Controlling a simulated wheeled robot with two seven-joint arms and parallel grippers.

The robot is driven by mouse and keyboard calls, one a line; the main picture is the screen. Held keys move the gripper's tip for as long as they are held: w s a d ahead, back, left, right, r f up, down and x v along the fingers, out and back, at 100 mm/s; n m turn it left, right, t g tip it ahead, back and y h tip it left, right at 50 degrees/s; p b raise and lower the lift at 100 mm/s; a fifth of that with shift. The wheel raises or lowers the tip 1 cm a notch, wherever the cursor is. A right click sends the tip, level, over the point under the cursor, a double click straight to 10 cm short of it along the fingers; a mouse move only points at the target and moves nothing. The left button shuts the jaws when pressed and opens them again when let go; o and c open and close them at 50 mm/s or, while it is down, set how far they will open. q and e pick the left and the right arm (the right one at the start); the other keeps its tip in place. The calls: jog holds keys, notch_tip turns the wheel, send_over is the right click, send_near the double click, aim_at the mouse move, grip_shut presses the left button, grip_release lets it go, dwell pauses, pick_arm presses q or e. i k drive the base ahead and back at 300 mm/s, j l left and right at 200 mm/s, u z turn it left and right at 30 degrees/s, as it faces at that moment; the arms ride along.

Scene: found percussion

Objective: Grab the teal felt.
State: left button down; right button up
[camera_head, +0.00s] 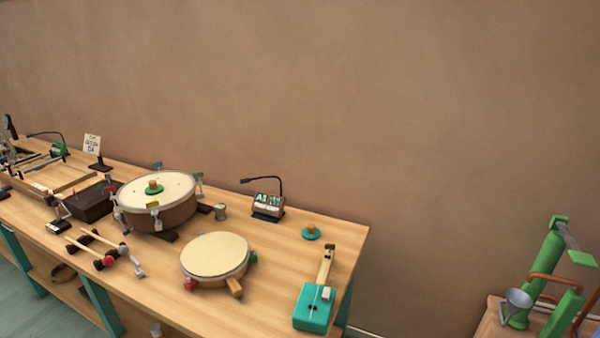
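A small teal disc with a wooden knob (311,234), which looks like the teal felt, lies on the workbench near its back right corner. A similar green disc with a wooden knob (153,188) sits on top of the large drum (172,212). Neither of my grippers is in view.
The wooden workbench (272,290) runs along a brown wall. Near the teal disc are a teal-bodied stringed box (313,308), a small display with a bent lamp (268,205) and a round frame drum (215,255). Mallets (95,245) lie left. Green pipework (537,275) stands far right.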

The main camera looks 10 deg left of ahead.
aim_at(310, 231)
jog(key=u, duration=0.75)
jog(key=i+l+u, duration=0.15)
jog(key=l+u, duration=0.25)
jog(key=i+l+u, duration=0.1)
jog(key=l+u, duration=0.65)
